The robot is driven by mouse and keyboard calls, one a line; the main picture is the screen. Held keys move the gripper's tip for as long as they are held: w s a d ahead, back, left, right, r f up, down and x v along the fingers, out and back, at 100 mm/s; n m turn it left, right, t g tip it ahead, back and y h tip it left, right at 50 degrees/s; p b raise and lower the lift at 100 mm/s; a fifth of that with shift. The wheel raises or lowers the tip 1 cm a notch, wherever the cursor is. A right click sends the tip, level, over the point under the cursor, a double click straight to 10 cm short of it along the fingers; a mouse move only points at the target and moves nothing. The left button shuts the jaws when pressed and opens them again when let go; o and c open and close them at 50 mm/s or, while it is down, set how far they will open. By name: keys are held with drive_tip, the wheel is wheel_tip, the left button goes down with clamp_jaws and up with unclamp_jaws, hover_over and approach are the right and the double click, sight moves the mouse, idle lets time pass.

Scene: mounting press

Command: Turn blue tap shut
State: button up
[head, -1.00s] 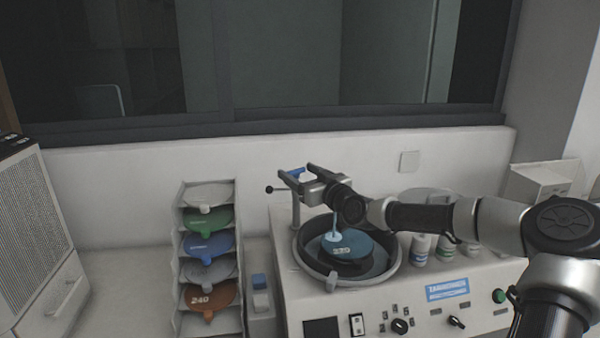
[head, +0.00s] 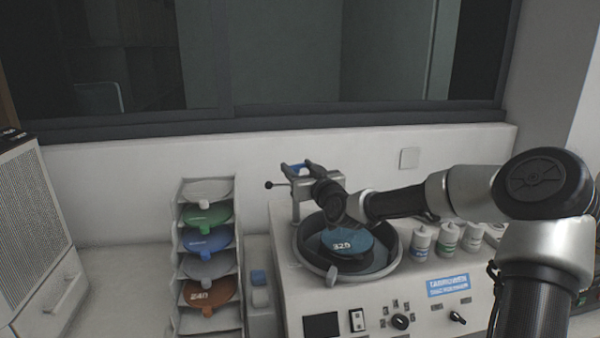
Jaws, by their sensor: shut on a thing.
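The blue tap (head: 297,169) is a small blue handle at the top of a grey post (head: 296,205) behind the round basin. My gripper (head: 299,168) is at the tap, with its fingers on either side of the blue handle and shut on it. The fingers and my wrist hide part of the handle and the spout. A blue disc (head: 362,243) marked 320 lies in the basin (head: 303,262) below my arm. No water stream shows over the disc.
A rack (head: 182,300) of coloured discs stands left of the machine (head: 290,300). Several white bottles (head: 447,238) stand on the machine at right, below my forearm. A thin lever with a black ball (head: 268,185) sticks out left of the tap. The counter (head: 125,270) further left is clear.

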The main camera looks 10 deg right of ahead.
drive_tip(key=h+b, duration=0.1)
drive_tip(key=a+f+m+h+b, duration=0.1)
drive_tip(key=b, duration=0.1)
drive_tip(key=shift+s+f+b, duration=0.1)
drive_tip(key=shift+f+b, duration=0.2)
drive_tip(key=shift+m+h+b, duration=0.6)
drive_tip(key=shift+h+b, duration=0.2)
drive_tip(key=shift+b, duration=0.25)
drive_tip(key=shift+d+r+m+h, duration=0.2)
drive_tip(key=shift+r+m+h, duration=0.15)
drive_tip(key=shift+r, duration=0.2)
drive_tip(key=o, duration=1.1)
drive_tip(key=shift+r, duration=0.1)
drive_tip(key=shift+c, duration=0.2)
drive_tip(key=shift+r, duration=0.1)
